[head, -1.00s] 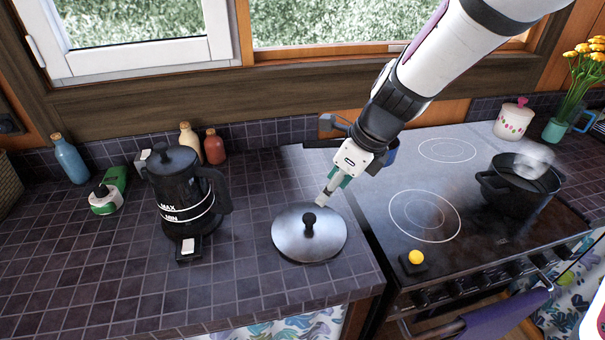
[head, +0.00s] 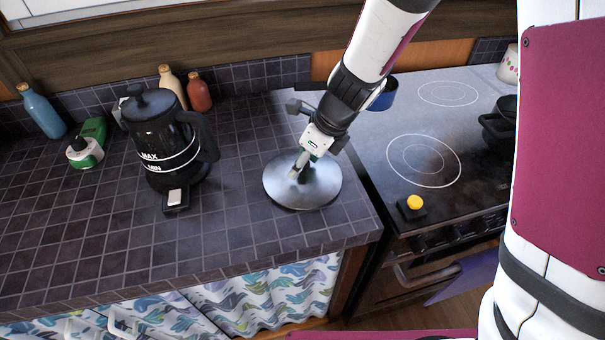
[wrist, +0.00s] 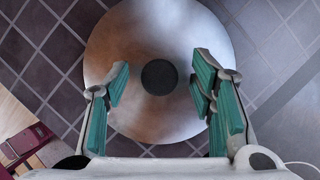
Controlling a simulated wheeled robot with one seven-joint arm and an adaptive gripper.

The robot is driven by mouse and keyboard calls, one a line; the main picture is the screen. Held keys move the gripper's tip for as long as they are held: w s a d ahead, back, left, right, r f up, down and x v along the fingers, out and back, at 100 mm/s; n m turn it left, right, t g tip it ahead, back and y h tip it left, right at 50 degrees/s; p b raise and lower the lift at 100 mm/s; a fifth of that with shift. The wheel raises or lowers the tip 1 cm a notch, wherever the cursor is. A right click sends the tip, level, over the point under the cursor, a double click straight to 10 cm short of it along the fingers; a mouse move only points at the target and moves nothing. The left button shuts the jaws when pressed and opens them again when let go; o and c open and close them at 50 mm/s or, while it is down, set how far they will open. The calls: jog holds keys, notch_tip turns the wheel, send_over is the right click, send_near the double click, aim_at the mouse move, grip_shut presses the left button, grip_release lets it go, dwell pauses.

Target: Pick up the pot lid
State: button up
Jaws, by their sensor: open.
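The pot lid (head: 322,190) is a round, shiny metal disc lying flat on the dark tiled counter, left of the stove. In the wrist view the lid (wrist: 140,40) fills the middle, with its round black knob (wrist: 159,77) at the centre. My gripper (head: 297,174) is over the lid in the head view and hides the knob there. In the wrist view my gripper (wrist: 160,82) is open, with one teal-padded finger on each side of the knob and a gap on both sides. Whether the fingertips are down at knob height I cannot tell.
A black kettle (head: 160,145) stands left of the lid.

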jog(key=shift+w+a+f, duration=0.1)
jog(key=shift+a+f, duration=0.05)
jog(key=shift+f, duration=0.35)
grip_shut()
jog(key=shift+r, duration=0.1)
jog(key=shift+r, duration=0.1)
